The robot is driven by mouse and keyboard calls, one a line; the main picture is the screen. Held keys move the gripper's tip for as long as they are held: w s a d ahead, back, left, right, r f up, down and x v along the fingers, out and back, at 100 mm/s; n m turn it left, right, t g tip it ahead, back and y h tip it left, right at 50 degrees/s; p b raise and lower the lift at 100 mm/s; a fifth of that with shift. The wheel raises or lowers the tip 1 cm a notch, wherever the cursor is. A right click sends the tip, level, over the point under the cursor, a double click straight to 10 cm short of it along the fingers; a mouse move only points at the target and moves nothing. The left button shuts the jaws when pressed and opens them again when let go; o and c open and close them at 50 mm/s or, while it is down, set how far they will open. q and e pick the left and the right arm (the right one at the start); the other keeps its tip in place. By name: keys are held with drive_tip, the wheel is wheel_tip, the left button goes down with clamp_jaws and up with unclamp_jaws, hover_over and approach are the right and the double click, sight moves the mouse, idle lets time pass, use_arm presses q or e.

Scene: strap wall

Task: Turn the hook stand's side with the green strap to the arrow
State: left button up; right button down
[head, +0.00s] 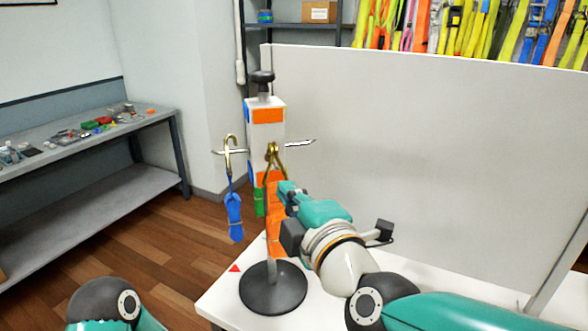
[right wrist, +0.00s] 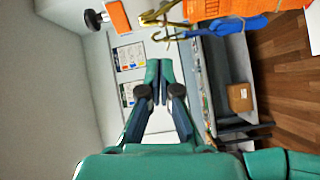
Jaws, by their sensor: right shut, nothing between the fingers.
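The hook stand (head: 265,138) has a white block with a black knob on top and a round black base (head: 273,287). Its orange-marked side faces me, with an orange strap (head: 274,240) on a brass hook. A blue strap (head: 234,215) hangs at the left. The green strap (head: 259,203) is mostly hidden behind the orange one. The red arrow (head: 235,268) lies on the table, left of the base. My right gripper (head: 284,190) is shut and empty, at or just in front of the orange strap; contact is unclear. It also shows shut in the wrist view (right wrist: 158,75). My left gripper is out of view.
The white table (head: 225,300) carries the stand. A pale panel (head: 430,150) stands behind it on the right. A grey bench (head: 70,140) with small items is at the left. Many straps hang at the back right. Floor is open between bench and table.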

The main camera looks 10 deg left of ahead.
use_arm(q)
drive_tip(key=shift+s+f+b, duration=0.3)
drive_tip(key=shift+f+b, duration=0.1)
drive_tip(key=shift+b, duration=0.1)
use_arm(e)
drive_tip(key=w+f, duration=0.1)
drive_tip(key=w, duration=0.8)
drive_tip(key=shift+w+a, duration=0.15)
drive_tip(key=shift+w, duration=0.1)
